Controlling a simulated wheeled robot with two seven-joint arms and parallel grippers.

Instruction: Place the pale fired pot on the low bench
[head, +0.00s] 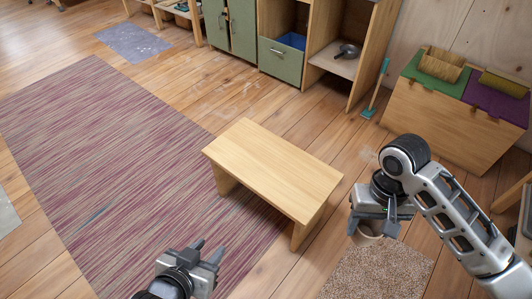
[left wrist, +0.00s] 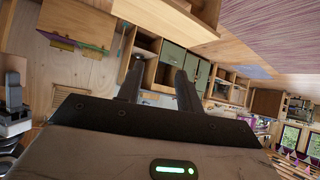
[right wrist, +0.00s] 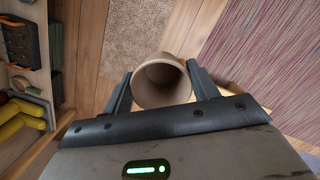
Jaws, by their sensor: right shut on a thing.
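The low bench (head: 277,163) is a plain light-wood bench in the middle of the head view, with an empty top. The pale fired pot (right wrist: 161,82) sits between the fingers of my right gripper (right wrist: 160,92), its open mouth facing the right wrist camera. In the head view the pot (head: 366,236) shows below my right gripper (head: 380,220), to the right of the bench and apart from it, mostly hidden by the gripper. My left gripper (head: 208,250) is empty, with its fingers apart, in front of the bench over the striped rug; its fingers also show in the left wrist view (left wrist: 158,85).
A striped rug (head: 110,150) lies left of the bench and a brown speckled mat (head: 375,275) lies below my right gripper. Green cabinets (head: 230,25) and an open wooden shelf (head: 335,65) stand behind. A wooden chest (head: 440,120) with coloured cushions stands at the back right.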

